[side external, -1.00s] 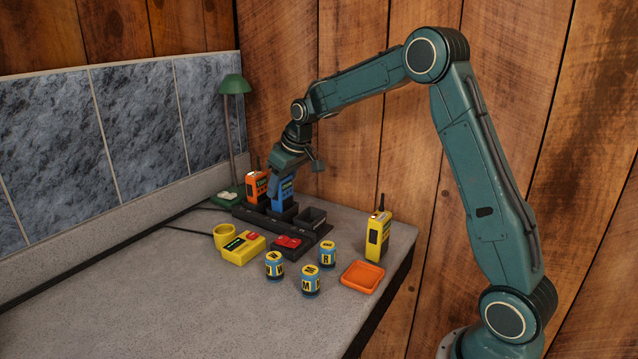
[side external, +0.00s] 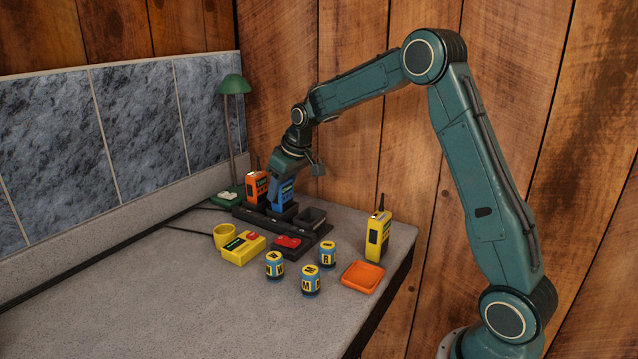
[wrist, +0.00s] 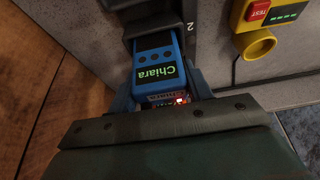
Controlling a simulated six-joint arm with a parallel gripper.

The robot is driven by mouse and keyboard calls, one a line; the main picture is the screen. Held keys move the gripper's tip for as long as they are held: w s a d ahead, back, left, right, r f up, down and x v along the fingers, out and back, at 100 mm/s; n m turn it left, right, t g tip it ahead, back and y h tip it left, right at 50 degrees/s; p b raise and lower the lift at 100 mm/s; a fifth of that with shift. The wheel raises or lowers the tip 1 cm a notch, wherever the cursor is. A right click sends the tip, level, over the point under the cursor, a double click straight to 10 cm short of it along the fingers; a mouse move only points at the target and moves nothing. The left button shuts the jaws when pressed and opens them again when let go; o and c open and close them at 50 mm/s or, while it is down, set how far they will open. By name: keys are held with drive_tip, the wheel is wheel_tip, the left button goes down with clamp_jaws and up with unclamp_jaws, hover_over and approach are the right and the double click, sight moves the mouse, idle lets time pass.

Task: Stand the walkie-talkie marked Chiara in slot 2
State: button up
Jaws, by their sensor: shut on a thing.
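The blue walkie-talkie (side external: 282,196) stands upright in the middle slot of the black charging rack (side external: 298,228). In the wrist view its lit screen reads Chiara (wrist: 158,72), and a 2 is marked beside the rack's slot (wrist: 190,25). My gripper (side external: 283,178) is shut on the upper part of the blue walkie-talkie, with a finger on either side in the wrist view (wrist: 162,92). The foot of the walkie-talkie is hidden inside the slot, so I cannot tell whether it touches the bottom.
An orange walkie-talkie (side external: 256,187) stands in the slot to the left; the right slot (side external: 313,213) looks empty. A yellow walkie-talkie (side external: 377,238) stands near the right edge. In front are a yellow tester (side external: 238,252), several blue-and-yellow cans (side external: 311,282) and an orange tray (side external: 362,277).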

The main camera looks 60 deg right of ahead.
drive_tip(key=shift+f, duration=0.1)
drive_tip(key=o, duration=1.1)
drive_tip(key=shift+o, duration=0.2)
drive_tip(key=v, duration=1.1)
idle(0.7)
